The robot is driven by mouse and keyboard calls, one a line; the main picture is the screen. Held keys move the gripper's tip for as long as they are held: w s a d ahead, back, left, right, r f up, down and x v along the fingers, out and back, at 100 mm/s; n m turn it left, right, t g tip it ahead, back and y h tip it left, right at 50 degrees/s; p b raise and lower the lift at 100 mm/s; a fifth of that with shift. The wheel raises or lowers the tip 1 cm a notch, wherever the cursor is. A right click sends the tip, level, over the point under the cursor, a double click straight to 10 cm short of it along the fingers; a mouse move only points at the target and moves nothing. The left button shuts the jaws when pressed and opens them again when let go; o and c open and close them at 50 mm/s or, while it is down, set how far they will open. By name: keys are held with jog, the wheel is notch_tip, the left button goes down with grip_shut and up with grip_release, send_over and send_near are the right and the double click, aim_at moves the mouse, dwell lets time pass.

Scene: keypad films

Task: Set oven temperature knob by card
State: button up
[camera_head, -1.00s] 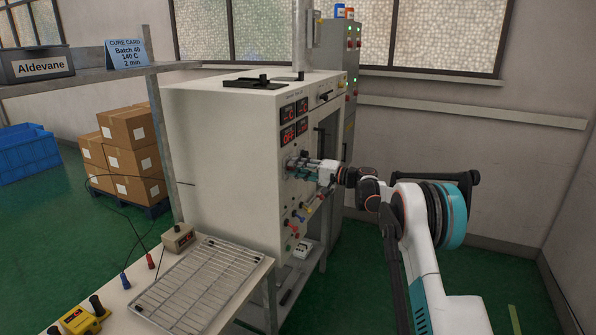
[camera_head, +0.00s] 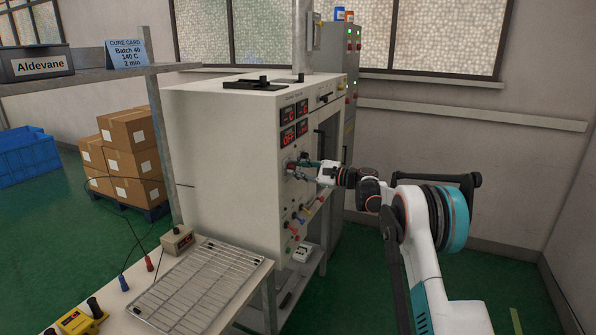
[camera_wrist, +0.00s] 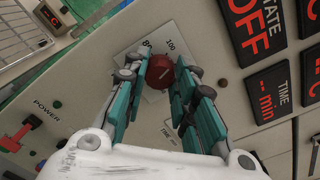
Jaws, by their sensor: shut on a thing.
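The blue cure card (camera_head: 126,53) stands on the shelf at the upper left and reads "Batch 40, 140 C, 2 min". The pale oven (camera_head: 222,160) has a control panel on its right-hand face. My gripper (camera_head: 303,167) reaches that panel from the right. In the wrist view, a dark red knob (camera_wrist: 160,71) sits on a white dial plate whose visible marks include "100". My gripper (camera_wrist: 168,76) has its teal fingers on both sides of this knob and is shut on it. The fingers hide part of the dial, and I cannot read the knob's setting.
Red displays (camera_wrist: 262,27) beside the knob show "STATE OFF" and "-- min TIME". A red POWER switch (camera_wrist: 18,135) lies at the left in the wrist view. A wire rack (camera_head: 197,283) lies on the bench in front of the oven. Cartons (camera_head: 130,150) stand behind at left.

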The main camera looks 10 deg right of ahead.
jog(key=m, duration=0.6)
jog(key=shift+m, duration=0.3)
dwell(0.4)
jog(key=o, duration=1.1)
jog(key=shift+c, duration=0.2)
jog(key=shift+d, duration=0.1)
jog(key=v, duration=1.2)
